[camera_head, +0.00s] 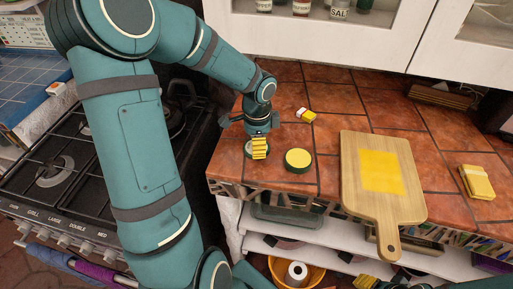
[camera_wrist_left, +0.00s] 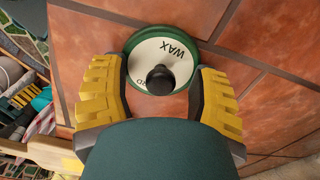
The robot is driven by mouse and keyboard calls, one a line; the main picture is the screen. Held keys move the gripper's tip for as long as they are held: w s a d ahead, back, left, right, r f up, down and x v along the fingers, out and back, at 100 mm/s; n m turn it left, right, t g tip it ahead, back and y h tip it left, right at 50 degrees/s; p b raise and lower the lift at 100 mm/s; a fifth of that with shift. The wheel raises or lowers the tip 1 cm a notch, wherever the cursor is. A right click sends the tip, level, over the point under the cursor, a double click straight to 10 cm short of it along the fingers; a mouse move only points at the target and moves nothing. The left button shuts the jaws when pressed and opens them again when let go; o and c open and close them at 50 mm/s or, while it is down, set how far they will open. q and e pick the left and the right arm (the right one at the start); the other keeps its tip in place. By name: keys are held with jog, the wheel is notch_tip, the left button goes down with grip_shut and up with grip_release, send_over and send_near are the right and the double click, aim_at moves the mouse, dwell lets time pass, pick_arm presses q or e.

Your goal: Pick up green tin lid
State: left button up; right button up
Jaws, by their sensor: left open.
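The green tin lid (camera_wrist_left: 133,44) lies on the tiles in the left wrist view, with a green rim, a white face lettered WAX and a black knob. In the head view the lid (camera_head: 248,152) is partly hidden behind my left gripper (camera_head: 259,152). My left gripper (camera_wrist_left: 160,80) is open, with its yellow-padded fingers on either side of the knob; I cannot tell whether they touch the lid. A round green tin with a yellow top (camera_head: 298,159) stands just right of it. My right gripper (camera_head: 366,282) shows only in part at the bottom edge; its opening is unclear.
A wooden board with a yellow square (camera_head: 352,195) lies right of the tin. Yellow sponges (camera_head: 477,182) lie at the far right, and a small yellow-white block (camera_head: 306,115) lies behind. A stove (camera_head: 60,165) stands left. The counter's front edge is close to the lid.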

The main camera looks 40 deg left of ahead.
pick_arm(q)
grip_shut()
jog(key=shift+r, duration=0.1)
